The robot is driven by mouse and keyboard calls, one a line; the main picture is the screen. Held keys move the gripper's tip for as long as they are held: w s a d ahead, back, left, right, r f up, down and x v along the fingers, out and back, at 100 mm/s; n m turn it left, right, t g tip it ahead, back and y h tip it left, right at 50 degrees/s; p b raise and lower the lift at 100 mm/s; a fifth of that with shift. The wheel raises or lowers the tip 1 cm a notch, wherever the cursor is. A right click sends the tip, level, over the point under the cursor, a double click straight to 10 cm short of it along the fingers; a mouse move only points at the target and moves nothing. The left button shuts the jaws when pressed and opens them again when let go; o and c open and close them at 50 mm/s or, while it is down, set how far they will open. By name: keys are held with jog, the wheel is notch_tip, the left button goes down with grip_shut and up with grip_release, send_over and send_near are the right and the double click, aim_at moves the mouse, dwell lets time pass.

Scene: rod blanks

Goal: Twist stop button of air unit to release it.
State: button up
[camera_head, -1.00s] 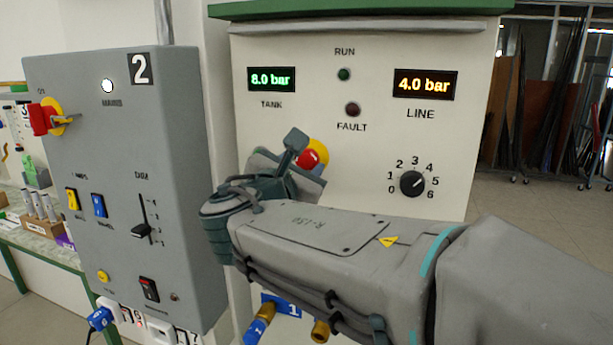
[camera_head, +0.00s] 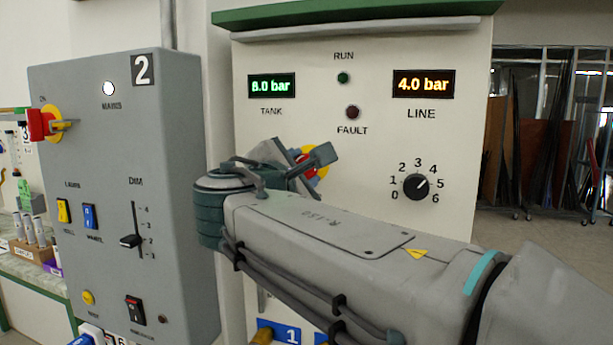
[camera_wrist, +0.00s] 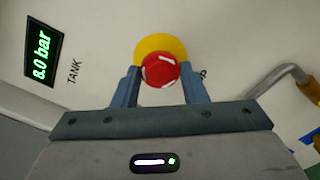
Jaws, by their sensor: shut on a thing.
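The air unit (camera_head: 440,240) is a pale cabinet with a green top, a tank display reading 8.0 bar and a line display reading 4.0 bar. Its stop button (camera_wrist: 160,71) is a red mushroom head with white marks on a yellow disc (camera_wrist: 153,45). In the head view the stop button (camera_head: 307,158) is mostly hidden behind my gripper. My gripper (camera_wrist: 160,86) is shut on the button, with one finger on each side of the red head. In the head view my gripper (camera_head: 300,165) is turned at an angle against the panel.
A grey control box (camera_head: 120,190) marked 2 stands close to the left of my arm. A rotary knob (camera_head: 416,186) sits on the panel to the right. A curved metal pipe (camera_wrist: 285,78) shows at the right of the wrist view.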

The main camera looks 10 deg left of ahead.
jog(key=shift+w+d+r, duration=0.1)
jog(key=shift+r, duration=0.1)
jog(key=o, duration=0.8)
jog(key=shift+o, duration=0.9)
jog(key=shift+w+f, duration=0.1)
jog(key=shift+w, duration=0.1)
jog(key=shift+s, duration=0.1)
jog(key=shift+s, duration=0.1)
jog(key=s+a+b, duration=0.1)
jog(key=s, duration=1.2)
jog(key=shift+s, duration=0.3)
jog(key=shift+a, duration=0.1)
